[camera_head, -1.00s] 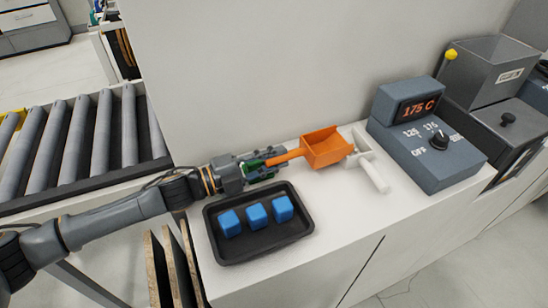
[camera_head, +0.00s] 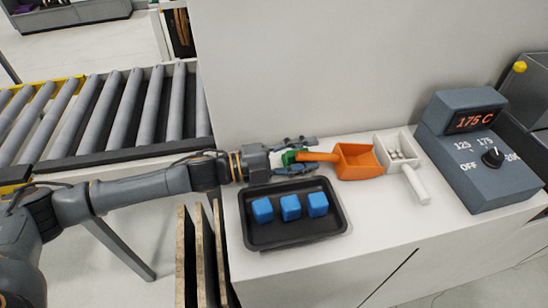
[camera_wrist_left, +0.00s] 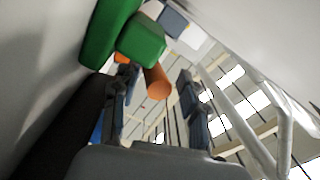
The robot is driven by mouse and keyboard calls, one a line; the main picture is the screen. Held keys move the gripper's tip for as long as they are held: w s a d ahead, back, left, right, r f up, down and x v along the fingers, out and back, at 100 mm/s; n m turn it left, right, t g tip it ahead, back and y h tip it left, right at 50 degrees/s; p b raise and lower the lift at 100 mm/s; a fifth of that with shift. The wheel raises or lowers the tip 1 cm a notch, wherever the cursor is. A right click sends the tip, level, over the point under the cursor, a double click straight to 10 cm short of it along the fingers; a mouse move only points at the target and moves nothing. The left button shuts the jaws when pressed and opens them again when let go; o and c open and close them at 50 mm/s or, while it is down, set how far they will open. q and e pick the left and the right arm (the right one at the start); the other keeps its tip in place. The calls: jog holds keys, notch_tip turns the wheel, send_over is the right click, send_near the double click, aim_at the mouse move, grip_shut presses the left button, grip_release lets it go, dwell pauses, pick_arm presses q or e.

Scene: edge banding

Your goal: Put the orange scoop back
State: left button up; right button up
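The orange scoop (camera_head: 357,161) rests at the back of the white counter, its handle pointing left toward my left gripper. My left gripper (camera_head: 302,157) has its fingers spread on either side of the handle end, beside a green piece (camera_head: 289,158). In the left wrist view, the orange handle end (camera_wrist_left: 158,84) shows between the two separated fingers (camera_wrist_left: 157,100), with a gap to each. The green piece (camera_wrist_left: 141,40) is near the handle there; whether they touch is unclear. My right gripper is not in view.
A black tray (camera_head: 292,240) with 3 blue cubes sits just in front of my left gripper. A white scoop (camera_head: 417,184) holding pale pellets is right of the orange scoop. A grey control box (camera_head: 480,165) reads 175 C. A wall (camera_head: 350,70) stands behind; a roller conveyor (camera_head: 110,110) is left.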

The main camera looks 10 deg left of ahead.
pick_arm(q)
jog(key=b+v, duration=0.1)
jog(key=v, duration=0.7)
jog(key=shift+a+b, duration=0.3)
jog(key=shift+a, duration=0.05)
jog(key=shift+s+a+r, duration=0.15)
jog(key=shift+s+a, duration=0.15)
jog(key=shift+a, duration=0.1)
